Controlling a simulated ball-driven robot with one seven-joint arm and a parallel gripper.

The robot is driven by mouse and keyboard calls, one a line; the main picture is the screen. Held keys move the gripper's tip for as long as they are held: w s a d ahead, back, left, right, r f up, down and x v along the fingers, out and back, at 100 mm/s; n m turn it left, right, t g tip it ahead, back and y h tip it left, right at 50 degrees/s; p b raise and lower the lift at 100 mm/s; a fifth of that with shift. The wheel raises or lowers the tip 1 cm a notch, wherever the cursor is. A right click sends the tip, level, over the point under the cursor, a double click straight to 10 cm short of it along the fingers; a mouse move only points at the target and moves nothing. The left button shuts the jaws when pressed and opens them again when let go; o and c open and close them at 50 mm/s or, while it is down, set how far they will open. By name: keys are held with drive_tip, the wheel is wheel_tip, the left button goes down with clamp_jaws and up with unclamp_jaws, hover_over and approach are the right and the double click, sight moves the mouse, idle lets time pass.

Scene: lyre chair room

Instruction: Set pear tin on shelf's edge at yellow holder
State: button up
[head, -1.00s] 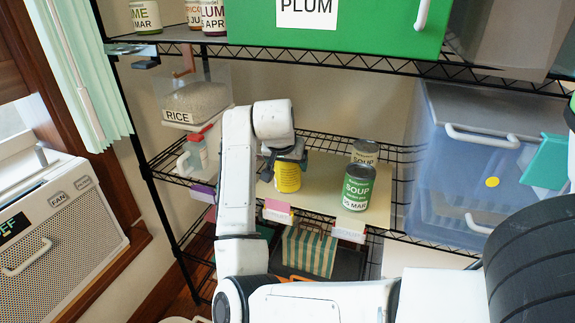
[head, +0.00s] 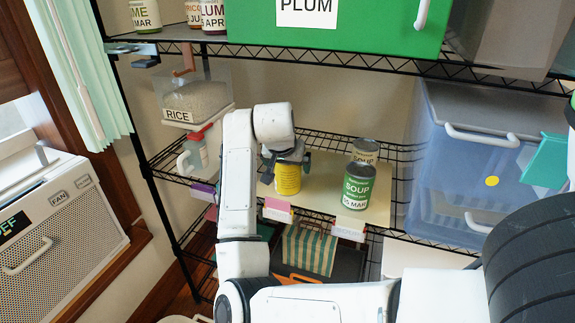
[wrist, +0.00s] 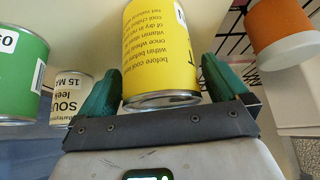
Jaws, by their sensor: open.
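A yellow tin (head: 288,180), which I take as the pear tin, stands upright on the shelf's cream liner near the front edge; its name is not readable. My gripper (head: 287,160) is open over it, coming from above and behind. In the wrist view the dark green fingers (wrist: 158,88) sit on either side of the yellow tin (wrist: 160,45), with a gap visible at the sides. Along the shelf's front edge are a pink label holder (head: 277,212) below the tin and a pale, yellowish-topped holder (head: 350,228) to its right.
A green soup tin (head: 357,195) and another soup tin (head: 366,150) stand to the right. A blue bin (head: 470,170) is at right. The upper shelf (head: 320,60) passes above.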

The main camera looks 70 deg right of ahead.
drive_tip(key=v, duration=1.1)
drive_tip(key=shift+a+r, duration=0.15)
drive_tip(key=shift+r, duration=0.2)
drive_tip(key=s+a+f+n+t+y, duration=0.1)
drive_tip(key=a+f+n, duration=0.45)
drive_tip(key=f, duration=0.45)
drive_tip(key=s+a+f+n+t, duration=0.1)
drive_tip(key=a+f+n, duration=0.5)
drive_tip(key=f, duration=0.4)
drive_tip(key=s+a+f+n+g+y, duration=0.1)
drive_tip(key=s+a+f+n+y, duration=0.1)
drive_tip(key=s+a+f, duration=0.4)
drive_tip(key=s+a+f+n+g+y, duration=0.1)
drive_tip(key=s+a+f+n+y, duration=0.1)
drive_tip(key=s+a+f, duration=0.5)
drive_tip(key=a+y, duration=0.1)
drive_tip(key=a, duration=0.3)
